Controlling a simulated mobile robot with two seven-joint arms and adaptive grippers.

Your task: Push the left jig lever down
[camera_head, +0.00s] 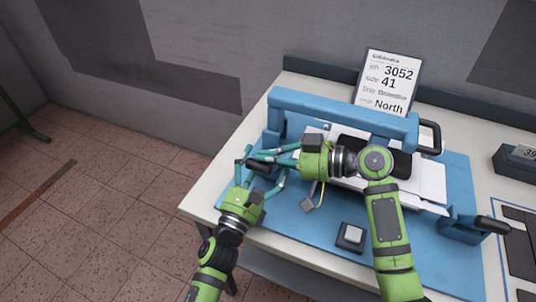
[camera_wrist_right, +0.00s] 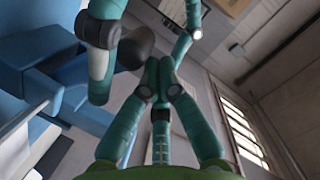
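The left jig lever, with its black handle (camera_head: 259,167), is at the left end of the blue jig (camera_head: 340,115). The handle also shows as a dark knob in the right wrist view (camera_wrist_right: 136,46). My left gripper (camera_head: 256,168) is open, its teal fingers on either side of the handle; firm contact is unclear. My right gripper (camera_head: 256,154) reaches in from the right, just beyond the handle. In the right wrist view its fingertips (camera_wrist_right: 160,66) meet with nothing visible between them. The lever's arm and pivot are mostly hidden by the grippers.
White sheets and a dark piece (camera_head: 385,158) lie within the jig. A second black-handled lever (camera_head: 491,225) is at right. A small button box (camera_head: 351,236) sits in front. A sign (camera_head: 388,82) stands behind. My two grippers are crowded close together.

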